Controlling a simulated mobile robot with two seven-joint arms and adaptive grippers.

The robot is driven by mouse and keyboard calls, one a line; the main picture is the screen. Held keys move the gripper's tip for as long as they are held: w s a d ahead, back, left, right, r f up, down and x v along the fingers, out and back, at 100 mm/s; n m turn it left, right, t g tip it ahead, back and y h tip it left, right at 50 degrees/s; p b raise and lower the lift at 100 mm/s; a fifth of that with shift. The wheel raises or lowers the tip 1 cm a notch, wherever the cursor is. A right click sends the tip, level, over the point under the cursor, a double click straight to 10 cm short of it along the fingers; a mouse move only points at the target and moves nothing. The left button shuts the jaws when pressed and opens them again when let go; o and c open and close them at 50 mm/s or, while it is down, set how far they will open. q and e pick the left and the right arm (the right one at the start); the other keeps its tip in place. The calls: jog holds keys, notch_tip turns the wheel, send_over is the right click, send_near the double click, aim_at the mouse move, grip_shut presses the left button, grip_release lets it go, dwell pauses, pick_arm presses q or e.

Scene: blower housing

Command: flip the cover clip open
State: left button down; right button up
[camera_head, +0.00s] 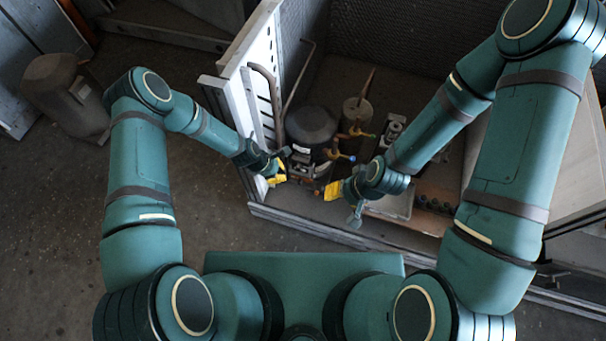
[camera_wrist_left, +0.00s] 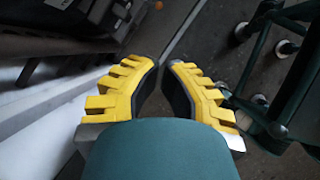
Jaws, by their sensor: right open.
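A dark round housing (camera_head: 311,124) stands inside the grey enclosure, beyond my grippers in the head view. I cannot make out the cover clip; it is too small or hidden in these views. My left gripper (camera_head: 277,171), with yellow fingers, is at the left front of the housing. In the left wrist view, its fingertips (camera_wrist_left: 163,66) are apart by a narrow gap with nothing held between them. My right gripper (camera_head: 328,191) is open, in front of the housing and to its lower right. I cannot tell whether either gripper touches anything.
A pale slotted panel (camera_head: 243,88) rises close to my left arm. A low rail (camera_head: 340,230) edges the front. A tank (camera_head: 62,88) stands far left; the left floor is mostly clear.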

pick_arm(q)
jog(key=shift+w+f+n, duration=0.35)
jog(key=shift+f+n, duration=0.2)
jog(key=shift+n, duration=0.25)
pick_arm(e)
jog(key=shift+r, duration=0.2)
pick_arm(q)
jog(key=w+d+f+b, duration=0.2)
jog(key=d+f, duration=0.6)
jog(key=shift+w+b, duration=0.15)
jog(key=shift+b, duration=0.15)
pick_arm(e)
jog(key=shift+w+f, duration=0.1)
jog(key=shift+f, duration=1.25)
pick_arm(q)
jog(key=shift+s+d+n+t+p, duration=0.25)
jog(key=shift+d+n+t+p, duration=0.2)
jog(key=shift+n, duration=0.35)
pick_arm(e)
jog(key=shift+d+r, duration=0.35)
jog(key=shift+r, duration=0.05)
